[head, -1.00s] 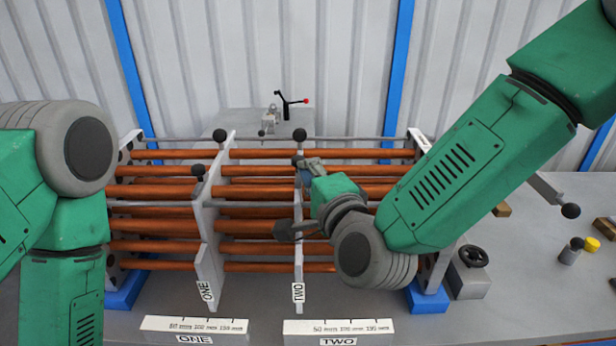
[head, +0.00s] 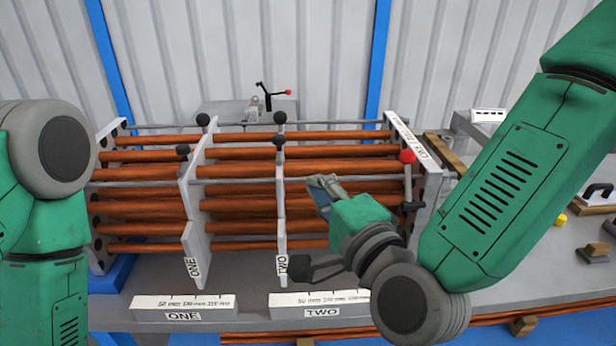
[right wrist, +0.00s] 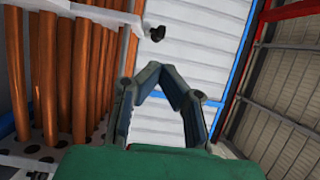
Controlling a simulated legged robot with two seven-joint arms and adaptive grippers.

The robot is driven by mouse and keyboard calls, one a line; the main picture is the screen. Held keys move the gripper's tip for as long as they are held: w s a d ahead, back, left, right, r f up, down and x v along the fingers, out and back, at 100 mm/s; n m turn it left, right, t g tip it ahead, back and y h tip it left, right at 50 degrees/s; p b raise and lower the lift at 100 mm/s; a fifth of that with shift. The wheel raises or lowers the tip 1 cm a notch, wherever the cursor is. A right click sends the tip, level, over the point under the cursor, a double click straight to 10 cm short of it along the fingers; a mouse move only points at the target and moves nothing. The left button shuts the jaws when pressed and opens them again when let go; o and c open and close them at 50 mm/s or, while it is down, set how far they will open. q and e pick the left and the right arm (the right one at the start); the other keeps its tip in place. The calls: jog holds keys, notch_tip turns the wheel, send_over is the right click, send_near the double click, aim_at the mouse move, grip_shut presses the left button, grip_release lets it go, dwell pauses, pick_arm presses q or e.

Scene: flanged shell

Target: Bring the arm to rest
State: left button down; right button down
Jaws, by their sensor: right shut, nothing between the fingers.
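My right gripper (head: 322,188) is in front of the copper tubes (head: 240,207), to the right of the plate marked TWO (head: 283,230). Its fingers are shut and empty; in the right wrist view the tips (right wrist: 162,72) meet with nothing between them. It appears apart from the plate. The tubes also show in the right wrist view (right wrist: 40,75), to the left of the fingers. My left arm shows at the left edge of the head view, but its gripper is out of view.
The plate marked ONE (head: 190,235) stands left of TWO. An end plate (head: 430,180) and a red-knobbed lever (head: 407,158) stand close by my right forearm. Two scales (head: 183,307) lie in front. A yellow piece (head: 561,220) sits on the right of the bench.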

jog(key=s+d+f+n+g+h, duration=0.1)
jog(key=s+d+f+n+g, duration=0.15)
jog(key=f, duration=0.55)
jog(key=s+d+f+n+g+h, duration=0.1)
jog(key=s+d+f+n+g, duration=0.15)
jog(key=f, duration=0.55)
jog(key=s+d+f+n+g+h, duration=0.1)
jog(key=s+d+f+n+g, duration=0.15)
jog(key=f, duration=0.45)
jog(key=s+d+f+n+g+h, duration=0.4)
jog(key=s+d+f+n+g, duration=0.2)
jog(key=s+d+f, duration=0.8)
jog(key=s+d+g, duration=0.2)
jog(key=s+d, duration=0.1)
jog(key=s, duration=0.1)
jog(key=shift+d+f, duration=0.25)
jog(key=shift+f, duration=0.1)
jog(key=shift+n+g, duration=0.25)
jog(key=shift+w+d, duration=0.1)
